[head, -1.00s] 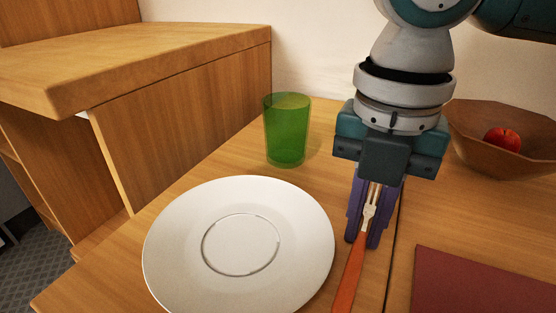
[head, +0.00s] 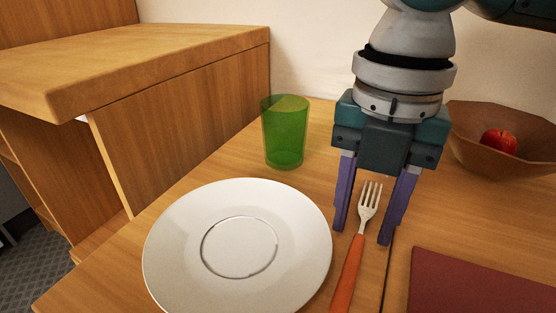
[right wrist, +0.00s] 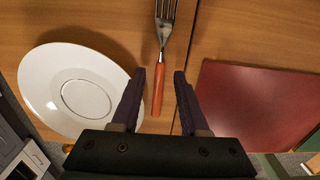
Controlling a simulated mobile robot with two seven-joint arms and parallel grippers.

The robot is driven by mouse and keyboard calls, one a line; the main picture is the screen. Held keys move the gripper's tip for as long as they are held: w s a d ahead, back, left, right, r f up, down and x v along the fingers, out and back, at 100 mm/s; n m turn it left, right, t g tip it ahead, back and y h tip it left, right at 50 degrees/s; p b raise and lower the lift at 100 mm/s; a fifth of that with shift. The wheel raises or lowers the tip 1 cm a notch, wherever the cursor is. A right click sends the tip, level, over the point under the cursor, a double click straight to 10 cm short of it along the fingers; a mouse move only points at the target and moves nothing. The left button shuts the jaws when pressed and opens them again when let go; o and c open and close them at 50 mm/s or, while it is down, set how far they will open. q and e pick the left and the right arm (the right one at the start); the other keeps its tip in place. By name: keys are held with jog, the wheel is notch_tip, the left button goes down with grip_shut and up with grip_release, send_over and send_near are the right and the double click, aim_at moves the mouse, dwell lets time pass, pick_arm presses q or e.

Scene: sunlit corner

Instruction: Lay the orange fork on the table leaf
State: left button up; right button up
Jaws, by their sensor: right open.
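The orange fork (head: 347,271), with metal tines, lies on the wooden table leaf (head: 215,172), just right of the white plate (head: 165,247) and left of a dark seam. My right gripper (head: 362,236) is open above the fork, one finger on each side of it, not gripping it. My left gripper is not in view.
A green cup (head: 285,135) stands behind the plate. A brown bowl (head: 465,150) with a red apple (head: 499,142) is at the back right. A dark red mat (head: 480,285) lies at the front right. A wooden cabinet (head: 180,110) stands at the left.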

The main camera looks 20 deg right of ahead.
aim_at(358, 240)
notch_tip(358, 240, up, 11)
jog(key=p, duration=0.3)
jog(key=shift+p, duration=0.3)
jog(key=shift+f, duration=0.1)
